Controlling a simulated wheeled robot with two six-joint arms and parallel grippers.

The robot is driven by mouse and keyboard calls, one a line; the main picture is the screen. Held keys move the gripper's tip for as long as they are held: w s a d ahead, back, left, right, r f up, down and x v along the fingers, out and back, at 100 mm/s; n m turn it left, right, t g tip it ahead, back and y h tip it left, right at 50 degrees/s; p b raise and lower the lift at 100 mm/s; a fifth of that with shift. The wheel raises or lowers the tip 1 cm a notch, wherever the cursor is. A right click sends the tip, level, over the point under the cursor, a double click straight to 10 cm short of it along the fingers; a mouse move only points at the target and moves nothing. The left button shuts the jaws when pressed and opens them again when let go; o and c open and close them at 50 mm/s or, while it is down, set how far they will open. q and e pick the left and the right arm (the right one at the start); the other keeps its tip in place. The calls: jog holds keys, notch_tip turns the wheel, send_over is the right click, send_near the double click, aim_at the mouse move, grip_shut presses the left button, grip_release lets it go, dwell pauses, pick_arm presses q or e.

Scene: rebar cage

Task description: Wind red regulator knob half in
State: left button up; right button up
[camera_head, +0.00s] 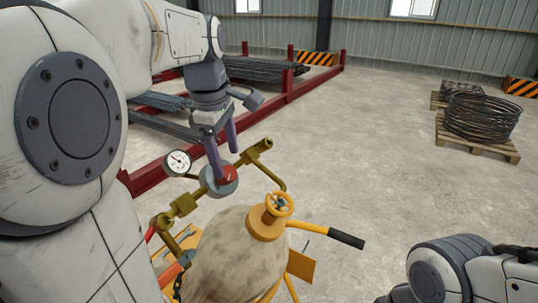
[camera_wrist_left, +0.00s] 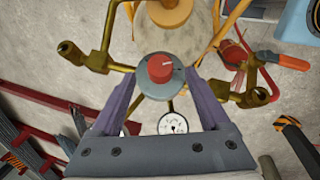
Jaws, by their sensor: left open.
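The red regulator knob (camera_head: 228,174) sits on a round grey regulator body (camera_head: 214,188) with brass fittings. In the left wrist view the red knob (camera_wrist_left: 160,68) shows between and just beyond the fingers. My left gripper (camera_head: 222,153) is open above the knob, its purple fingers pointing down. In the left wrist view the open left gripper (camera_wrist_left: 165,85) has one finger on each side of the grey regulator body; I cannot tell whether they touch it. My right gripper is not in view; only part of my right arm shows at the lower right.
A dial gauge (camera_head: 178,162) stands left of the regulator. A cylinder (camera_head: 235,255) with an orange handwheel (camera_head: 278,205) and a black-gripped cart handle (camera_head: 346,239) are close by. Red racks with rebar (camera_head: 258,68) lie behind. A wire coil pallet (camera_head: 478,117) stands far right. The floor between is clear.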

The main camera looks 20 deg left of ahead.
aim_at(230, 172)
pick_arm(q)
jog(key=shift+x, duration=2.25)
